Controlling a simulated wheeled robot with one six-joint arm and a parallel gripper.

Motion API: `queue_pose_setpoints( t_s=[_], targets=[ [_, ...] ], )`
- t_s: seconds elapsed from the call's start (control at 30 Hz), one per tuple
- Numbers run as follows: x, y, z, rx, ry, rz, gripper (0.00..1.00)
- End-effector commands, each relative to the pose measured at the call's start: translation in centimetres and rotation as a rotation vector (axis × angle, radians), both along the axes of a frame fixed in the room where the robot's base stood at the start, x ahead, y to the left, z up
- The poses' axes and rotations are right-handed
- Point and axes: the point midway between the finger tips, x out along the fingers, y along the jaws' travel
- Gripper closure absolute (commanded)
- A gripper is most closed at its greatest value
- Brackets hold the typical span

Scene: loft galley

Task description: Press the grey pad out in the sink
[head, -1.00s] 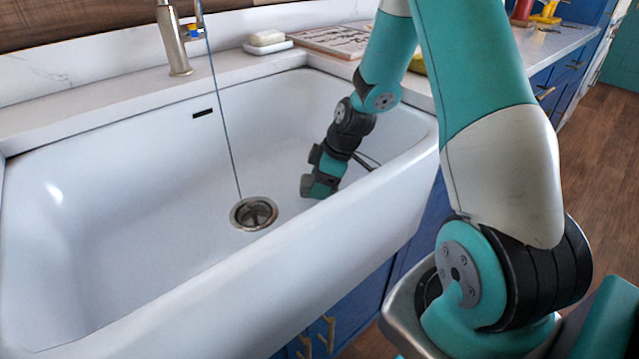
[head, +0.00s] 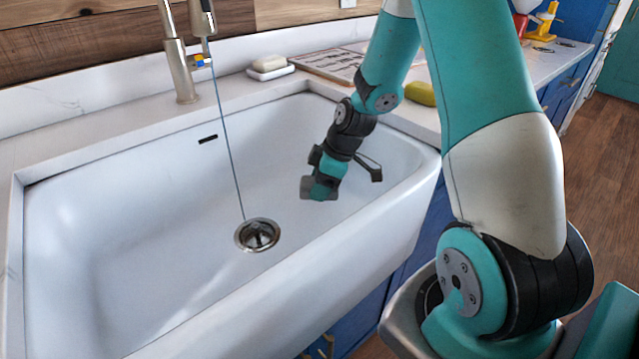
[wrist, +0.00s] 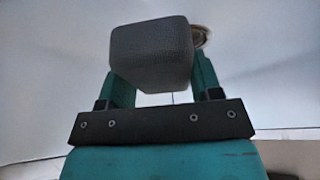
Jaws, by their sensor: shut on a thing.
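The grey pad (wrist: 151,55) is a dark grey block with rounded edges, held between the fingers of my gripper (head: 318,188). In the head view the pad (head: 308,187) shows as a small grey shape at the gripper's tip. My gripper is shut on it, inside the white sink (head: 130,235), right of the drain. In the head view the pad seems held above the sink floor, though the exact gap is hard to judge. The wrist view shows the pad's near face and a finger on each side of it.
The drain (head: 257,235) lies left of my gripper, with a thin stream of water falling from the tap (head: 180,60) to it. A soap bar on a white dish (head: 270,70) and a yellow-green sponge (head: 420,93) sit on the counter. The sink's left half is clear.

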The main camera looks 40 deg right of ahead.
Motion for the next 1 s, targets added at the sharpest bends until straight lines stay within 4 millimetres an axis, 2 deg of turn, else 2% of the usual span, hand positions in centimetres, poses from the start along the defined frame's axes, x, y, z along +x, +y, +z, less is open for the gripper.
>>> queue_pose_setpoints(
  t_s=[0.37,0.53,1.0],
  targets=[
    [0.0,0.0,-0.1,-0.001,-0.001,0.000,0.60],
    [0.0,0.0,-0.9,0.000,0.000,0.000,0.60],
    [0.0,0.0,-6.3,-0.001,0.001,0.000,0.60]
  ],
)
